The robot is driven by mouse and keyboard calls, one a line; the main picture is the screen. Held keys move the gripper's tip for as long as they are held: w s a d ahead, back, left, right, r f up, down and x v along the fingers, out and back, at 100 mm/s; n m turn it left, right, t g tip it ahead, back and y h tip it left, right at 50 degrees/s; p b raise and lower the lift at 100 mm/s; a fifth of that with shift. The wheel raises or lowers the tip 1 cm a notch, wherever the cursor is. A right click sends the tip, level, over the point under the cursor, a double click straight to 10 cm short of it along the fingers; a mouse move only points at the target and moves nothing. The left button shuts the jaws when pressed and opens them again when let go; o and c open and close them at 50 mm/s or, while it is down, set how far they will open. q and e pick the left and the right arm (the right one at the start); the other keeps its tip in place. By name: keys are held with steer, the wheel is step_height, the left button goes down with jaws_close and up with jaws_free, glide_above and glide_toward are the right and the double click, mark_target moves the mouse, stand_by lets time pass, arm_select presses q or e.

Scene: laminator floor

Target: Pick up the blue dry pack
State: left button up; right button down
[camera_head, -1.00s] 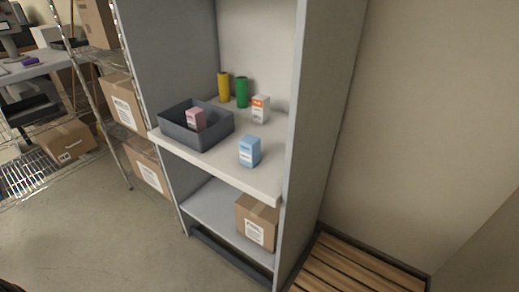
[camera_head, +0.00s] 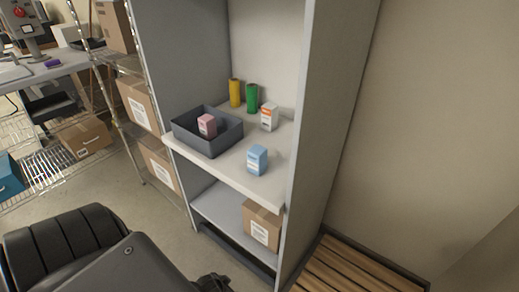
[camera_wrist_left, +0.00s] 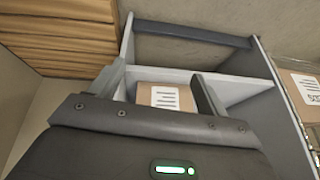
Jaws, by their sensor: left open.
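The blue dry pack (camera_head: 257,159) is a small upright box with a pale label. It stands near the front edge of the cabinet's white middle shelf (camera_head: 232,172), apart from the items around it. My left arm comes in at the lower left of the head view, and the dark left gripper (camera_head: 212,284) shows partly at the bottom edge, below and in front of the shelf. In the left wrist view the left gripper (camera_wrist_left: 157,88) is open and empty, facing the cabinet's lower part. The blue pack is not seen there. My right gripper is not in view.
A dark grey bin (camera_head: 207,141) holding a pink pack (camera_head: 207,124) stands left of the blue pack. Behind are an orange-and-white pack (camera_head: 269,117), a green cylinder (camera_head: 252,99) and a yellow cylinder (camera_head: 235,93). A cardboard box (camera_head: 262,225) sits below. The cabinet's side panel (camera_head: 318,130) bounds the right.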

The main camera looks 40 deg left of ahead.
arm_select(q)
steer(key=w+a+r+t+p, duration=0.15)
steer(key=w+r, duration=0.35)
steer(key=r, duration=0.6)
steer(key=w+a+r+t+p, duration=0.1)
steer(key=w+r+p, duration=0.2)
steer(key=w+r, duration=0.5)
steer(key=n+t+p, duration=0.1)
steer(key=t+p, duration=0.2)
steer(key=t, duration=0.3)
glide_toward(254, 153)
steer(key=x, duration=0.3)
steer(key=shift+w+a+f, duration=0.15)
steer(key=shift+w, duration=0.45)
steer(key=p+x, duration=0.1)
steer(key=x, duration=0.4)
steer(key=shift+f, duration=0.15)
steer(key=shift+w, duration=0.1)
steer(key=p+x, duration=0.2)
steer(key=x, duration=0.3)
steer(key=shift+f, duration=0.1)
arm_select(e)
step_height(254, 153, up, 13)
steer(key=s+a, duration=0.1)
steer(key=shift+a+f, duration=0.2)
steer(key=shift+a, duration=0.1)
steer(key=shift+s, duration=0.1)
